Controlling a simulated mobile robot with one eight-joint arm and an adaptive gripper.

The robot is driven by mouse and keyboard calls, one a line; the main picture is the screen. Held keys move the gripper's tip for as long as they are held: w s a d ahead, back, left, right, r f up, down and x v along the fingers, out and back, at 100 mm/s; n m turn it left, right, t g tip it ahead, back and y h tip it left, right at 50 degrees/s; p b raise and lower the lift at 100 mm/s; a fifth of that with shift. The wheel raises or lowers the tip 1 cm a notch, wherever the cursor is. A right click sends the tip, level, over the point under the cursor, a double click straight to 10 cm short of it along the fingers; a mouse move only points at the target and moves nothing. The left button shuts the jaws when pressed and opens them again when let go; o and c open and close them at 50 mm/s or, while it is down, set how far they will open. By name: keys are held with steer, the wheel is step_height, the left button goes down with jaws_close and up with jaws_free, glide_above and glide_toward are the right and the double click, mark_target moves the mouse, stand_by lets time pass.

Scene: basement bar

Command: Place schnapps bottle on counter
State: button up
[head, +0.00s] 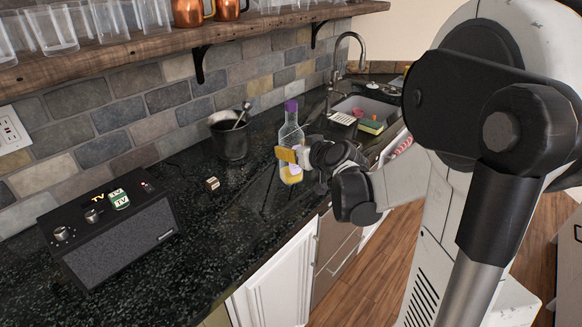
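The schnapps bottle (291,131) is clear with a purple cap and yellow on its lower part. It stands upright at mid-counter in the head view, over or on the dark speckled counter (225,225). I cannot tell whether its base touches the surface. My gripper (290,155) comes from the right, with a yellow-padded finger across the bottle's middle. The other finger is hidden behind the bottle. The gripper looks shut on the bottle.
A dark bucket (229,137) with a utensil stands left of the bottle. A small cube (212,183) and a black radio (113,232) are further left. A sink (371,106) and sponge (372,125) lie beyond. A glassware shelf (135,47) hangs above. The front counter is clear.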

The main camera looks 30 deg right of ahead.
steer(key=shift+a+f+b, duration=0.2)
steer(key=shift+f+b, duration=0.95)
steer(key=shift+f, duration=0.95)
steer(key=shift+f, duration=0.15)
steer(key=o, duration=1.4)
